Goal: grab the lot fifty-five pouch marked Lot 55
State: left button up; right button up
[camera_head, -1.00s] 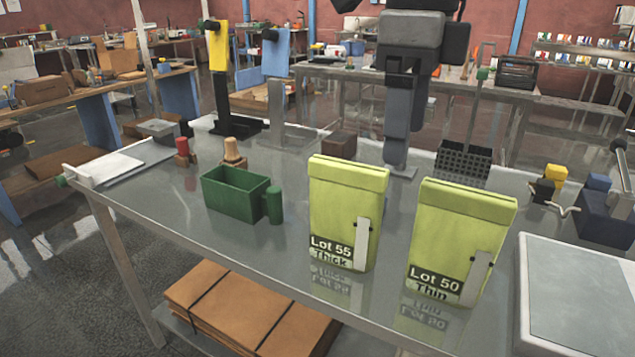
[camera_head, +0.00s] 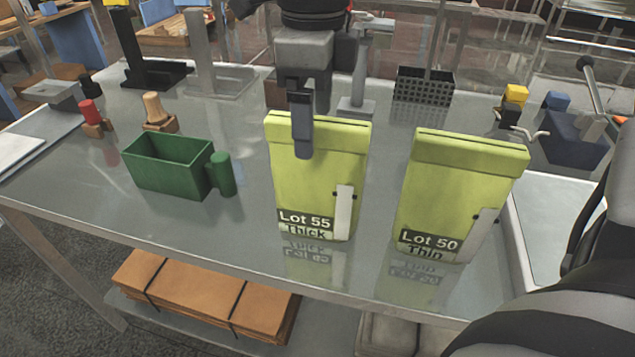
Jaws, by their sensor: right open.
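The Lot 55 pouch (camera_head: 318,185) is yellow-green with a folded top and a label reading "Lot 55 Thick". It stands upright on the metal table in the middle of the head view. My right gripper (camera_head: 309,124) points down at its top edge and is open. One finger hangs in front of the pouch's upper face. The other finger goes down at the top edge, and its tip is hidden behind the pouch. I cannot tell whether either finger touches it. A similar pouch, Lot 50 (camera_head: 458,195), marked "Thin", stands to its right. My left gripper is not in view.
A green open bin (camera_head: 165,170) with a green cylinder (camera_head: 222,174) stands left of the Lot 55 pouch. A black perforated holder (camera_head: 424,86) is behind. A white-topped device (camera_head: 545,215) is at right. Clear table lies between the pouches.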

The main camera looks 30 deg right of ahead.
aim_at(318, 151)
jog(key=shift+f, duration=0.35)
jog(key=f, duration=0.2)
jog(key=f+p, duration=0.1)
jog(key=shift+s+d+f, duration=0.15)
jog(key=shift+s+f, duration=0.05)
jog(key=shift+f, duration=0.6)
jog(key=shift+f+b, duration=0.25)
jog(key=shift+b, duration=0.4)
jog(key=c, duration=1.3)
